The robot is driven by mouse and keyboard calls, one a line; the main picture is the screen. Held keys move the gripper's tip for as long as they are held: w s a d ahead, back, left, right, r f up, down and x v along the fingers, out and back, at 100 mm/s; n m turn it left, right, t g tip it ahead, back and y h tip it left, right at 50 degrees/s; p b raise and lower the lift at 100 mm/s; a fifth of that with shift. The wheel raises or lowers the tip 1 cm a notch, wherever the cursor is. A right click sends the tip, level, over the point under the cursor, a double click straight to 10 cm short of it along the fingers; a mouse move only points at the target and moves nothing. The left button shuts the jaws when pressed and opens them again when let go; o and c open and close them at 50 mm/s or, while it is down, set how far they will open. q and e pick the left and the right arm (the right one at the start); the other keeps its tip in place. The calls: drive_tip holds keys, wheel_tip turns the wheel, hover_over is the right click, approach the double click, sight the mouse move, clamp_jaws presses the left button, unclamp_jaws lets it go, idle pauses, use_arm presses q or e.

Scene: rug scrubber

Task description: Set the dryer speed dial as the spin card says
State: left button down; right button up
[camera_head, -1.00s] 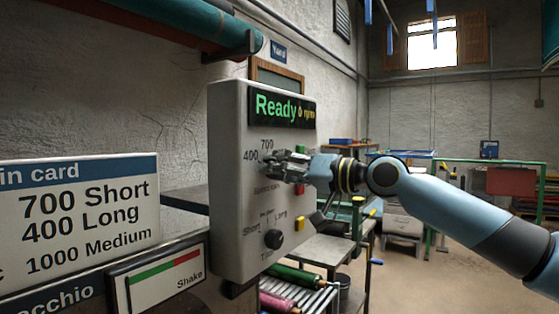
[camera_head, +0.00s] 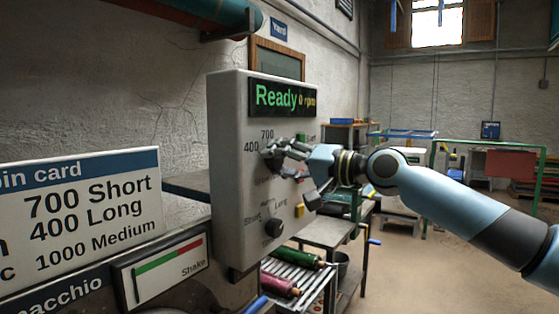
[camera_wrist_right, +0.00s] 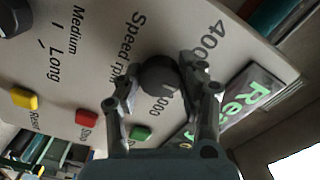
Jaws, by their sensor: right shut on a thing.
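The spin card (camera_head: 90,210) at the left reads 700 Short, 400 Long and 1000 Medium; its left side is cut off. The grey dryer panel (camera_head: 228,170) has a display (camera_head: 282,97) reading "Ready 0 rpm". My right gripper (camera_head: 272,153) is at the upper dial, beside the 400 and 700 labels. In the right wrist view, the dark round speed dial (camera_wrist_right: 158,76) sits between the fingers of my right gripper (camera_wrist_right: 160,82), which is shut on it. Its pointer cannot be made out. The lower time dial (camera_head: 273,228) stands free. My left gripper is not in view.
A yellow button (camera_wrist_right: 24,98), a red Stop button (camera_wrist_right: 87,117) and a green button (camera_wrist_right: 140,132) lie close to the right gripper. A Shake gauge (camera_head: 163,271) is left of the panel. Rollers with rolled rugs (camera_head: 292,272) stand below right.

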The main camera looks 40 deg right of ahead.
drive_tip(key=o, duration=1.2)
drive_tip(key=shift+v, duration=3.75)
